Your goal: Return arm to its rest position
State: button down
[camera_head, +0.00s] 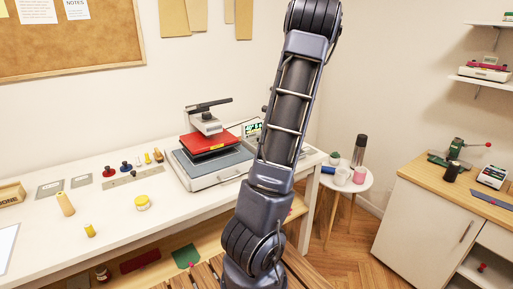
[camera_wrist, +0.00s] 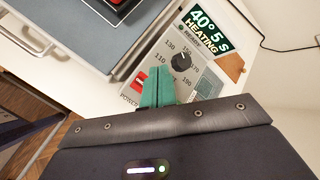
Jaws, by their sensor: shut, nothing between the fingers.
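My arm (camera_head: 290,100) stands raised in the middle of the head view, crossing in front of the white table and the wall. My gripper (camera_wrist: 157,84) shows in the wrist view as two green fingers, shut together with nothing between them. The fingers overlap the control panel (camera_wrist: 188,80) of the heat press in that view, just right of its red power switch (camera_wrist: 138,82) and below its black knob (camera_wrist: 181,62). I cannot tell whether they touch it. The panel's display (camera_wrist: 209,30) reads 40°, 5 S, HEATING. In the head view my gripper is hidden behind the arm.
The heat press (camera_head: 209,165) with a red upper plate stands on the white table (camera_head: 140,222), left of my arm.

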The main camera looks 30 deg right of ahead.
jog(key=s+a+r+n+g, duration=0.1)
jog(key=s+a+r+n, duration=0.2)
jog(key=a, duration=0.6)
jog(key=a+r+n+g, duration=0.25)
jog(key=a+n, duration=0.35)
jog(key=a, duration=0.4)
jog(key=s+a+r+n+g, duration=0.15)
jog(key=a+r+n, duration=0.25)
jog(key=a, duration=0.5)
jog(key=s+a+r+n, duration=0.1)
jog(key=s+a+n, duration=0.3)
jog(key=s, duration=0.3)
jog(key=s+a+r+n+h, duration=0.1)
jog(key=s+a+r+n, duration=0.1)
jog(key=s, duration=0.5)
jog(key=s+a+r+n+h, duration=0.1)
jog(key=s+a+r+n, duration=0.1)
jog(key=s+a+n, duration=0.3)
jog(key=shift+s+a+n+t, duration=0.3)
jog(key=shift+s+a, duration=0.1)
jog(key=shift+s, duration=0.7)
